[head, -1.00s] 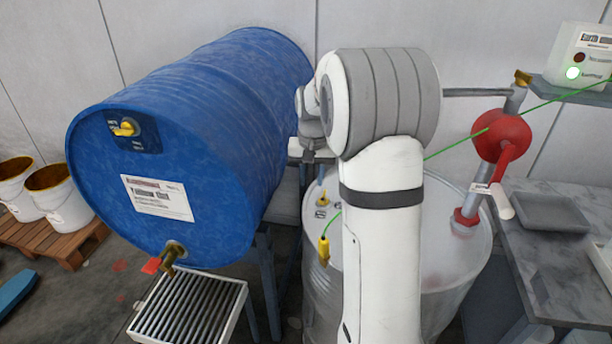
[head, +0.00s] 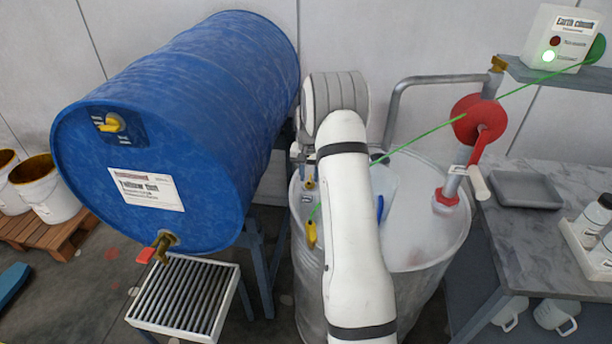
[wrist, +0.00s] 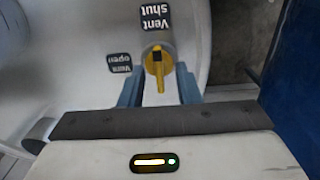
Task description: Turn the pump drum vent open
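The pump drum (head: 420,240) is the pale metal drum at the middle right, with a red hand pump (head: 478,120) on top. Its yellow vent knob (wrist: 158,68) shows in the wrist view, with a "Vent shut" label (wrist: 155,15) above and a "Vent open" label (wrist: 120,62) to its left, both upside down. The knob's long handle points down the picture, with a dark mark at the opposite end, towards "Vent shut". My gripper (wrist: 160,95) is open, its blue fingers on either side of the handle with visible gaps. My arm hides most of the gripper in the head view.
A blue drum (head: 170,130) with its own yellow knob (head: 112,123) lies left of the pump drum, above a grated tray (head: 185,297). A yellow clamp (head: 311,232) with a green cable hangs at the pump drum's rim. A bench (head: 545,240) stands right.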

